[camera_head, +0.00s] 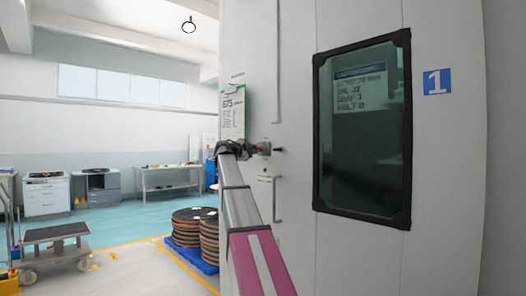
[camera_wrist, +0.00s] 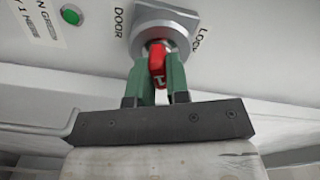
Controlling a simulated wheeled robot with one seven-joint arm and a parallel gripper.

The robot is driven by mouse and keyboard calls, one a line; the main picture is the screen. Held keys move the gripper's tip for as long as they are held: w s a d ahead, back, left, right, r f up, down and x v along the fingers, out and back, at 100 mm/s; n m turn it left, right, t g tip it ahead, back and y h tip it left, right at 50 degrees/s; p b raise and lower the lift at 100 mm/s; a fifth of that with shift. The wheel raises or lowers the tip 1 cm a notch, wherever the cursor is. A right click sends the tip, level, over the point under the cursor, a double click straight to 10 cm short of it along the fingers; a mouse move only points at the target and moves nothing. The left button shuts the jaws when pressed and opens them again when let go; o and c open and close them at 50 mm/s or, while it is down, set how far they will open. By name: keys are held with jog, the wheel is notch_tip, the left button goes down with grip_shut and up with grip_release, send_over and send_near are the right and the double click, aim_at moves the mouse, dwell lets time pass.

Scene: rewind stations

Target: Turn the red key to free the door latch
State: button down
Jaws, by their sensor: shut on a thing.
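The red key (camera_wrist: 157,61) sits in a round grey lock (camera_wrist: 166,22) in the wrist view, on a light panel lettered "DOOR" and "LOCK". My gripper (camera_wrist: 158,78) has its two green fingers on either side of the key and is shut on it. The key looks nearly in line with the fingers, and its shaft is partly hidden by them. In the head view my gripper (camera_head: 268,149) reaches the white door wall (camera_head: 300,120), left of the dark window. The key is too small to make out there.
A green lamp or button (camera_wrist: 71,15) is left of the lock. A door handle (camera_head: 277,199) is below my gripper. A framed window (camera_head: 362,130) is to the right. Stacked reels (camera_head: 195,235) on a blue pallet and a cart (camera_head: 55,245) stand at left, with open floor between.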

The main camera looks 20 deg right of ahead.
dwell(0.3)
jog(key=m, duration=0.6)
jog(key=c, duration=1)
grip_release()
jog(key=shift+m, duration=0.3)
